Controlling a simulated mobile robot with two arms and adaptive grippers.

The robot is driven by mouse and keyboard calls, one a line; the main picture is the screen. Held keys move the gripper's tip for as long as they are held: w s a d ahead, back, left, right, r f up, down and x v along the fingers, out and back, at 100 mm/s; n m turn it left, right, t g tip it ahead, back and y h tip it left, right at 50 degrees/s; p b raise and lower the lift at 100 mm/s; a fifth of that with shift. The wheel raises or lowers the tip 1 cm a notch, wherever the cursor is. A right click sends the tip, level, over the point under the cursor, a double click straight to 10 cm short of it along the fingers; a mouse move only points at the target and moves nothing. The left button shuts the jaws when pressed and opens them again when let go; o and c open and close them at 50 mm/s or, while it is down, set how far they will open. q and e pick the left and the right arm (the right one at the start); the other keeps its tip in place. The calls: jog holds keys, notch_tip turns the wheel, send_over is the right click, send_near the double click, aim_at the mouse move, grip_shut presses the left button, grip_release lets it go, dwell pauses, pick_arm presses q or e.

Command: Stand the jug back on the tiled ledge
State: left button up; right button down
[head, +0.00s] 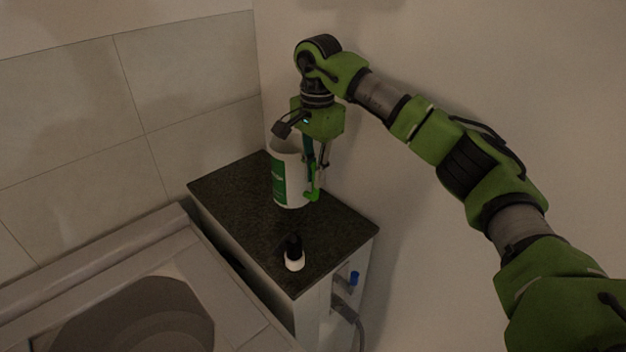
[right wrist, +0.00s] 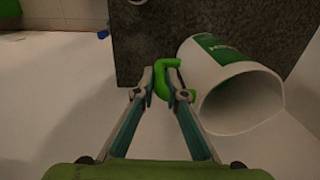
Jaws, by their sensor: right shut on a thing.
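The jug (head: 287,178) is white with a green label and a green handle. It appears upright over the dark stone top (head: 225,190) of a small cabinet; I cannot tell whether its base touches. My right gripper (head: 316,188) points down beside it and is shut on the green handle. In the right wrist view the fingers (right wrist: 163,88) pinch the handle, and the jug (right wrist: 232,85) shows its open mouth toward the camera. The only tiling I can make out is on the wall (head: 75,100) at left. My left gripper is not in view.
A small white bottle with a black cap (head: 294,257) stands near the front of the dark top. A blue knob (head: 354,278) is on the cabinet's side. A pale fixture with a round basin (head: 130,320) lies at lower left. A plain wall rises at right.

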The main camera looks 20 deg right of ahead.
aim_at(290, 188)
jog(key=shift+w+f, duration=0.25)
jog(key=shift+w, duration=0.05)
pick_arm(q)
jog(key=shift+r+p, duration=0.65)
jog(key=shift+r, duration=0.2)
pick_arm(e)
jog(key=f, duration=0.4)
jog(key=shift+w+d, duration=0.1)
jog(key=shift+w, duration=0.3)
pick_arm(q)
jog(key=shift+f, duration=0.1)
pick_arm(e)
jog(key=shift+f, duration=0.15)
jog(key=c, duration=2.1)
grip_release()
jog(key=shift+s+f, duration=0.1)
